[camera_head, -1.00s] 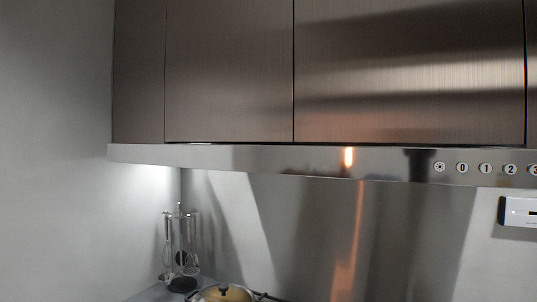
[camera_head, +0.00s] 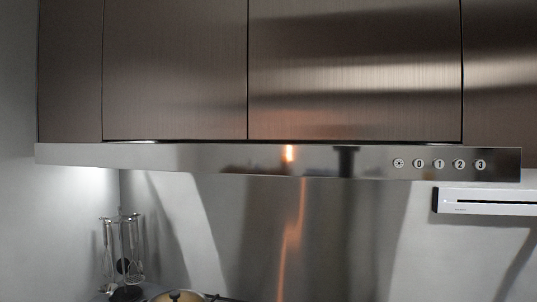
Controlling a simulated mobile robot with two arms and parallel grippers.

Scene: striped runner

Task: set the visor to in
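The visor (camera_head: 240,160) is the long steel front strip of the range hood under the cabinets. It spans most of the picture's width. Round buttons (camera_head: 440,164), one with a light symbol and the others numbered 0 to 3, sit at its right end. From this front view I cannot tell how far the visor stands out from the cabinets. Neither of my grippers is in view.
Brushed-metal cabinets (camera_head: 350,70) fill the area above the visor. Below are a steel backsplash (camera_head: 345,240), a utensil rack (camera_head: 122,250) at the lower left, a lidded pot (camera_head: 175,296) and a white wall-mounted unit (camera_head: 485,201) at right. A grey wall (camera_head: 18,150) bounds the left.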

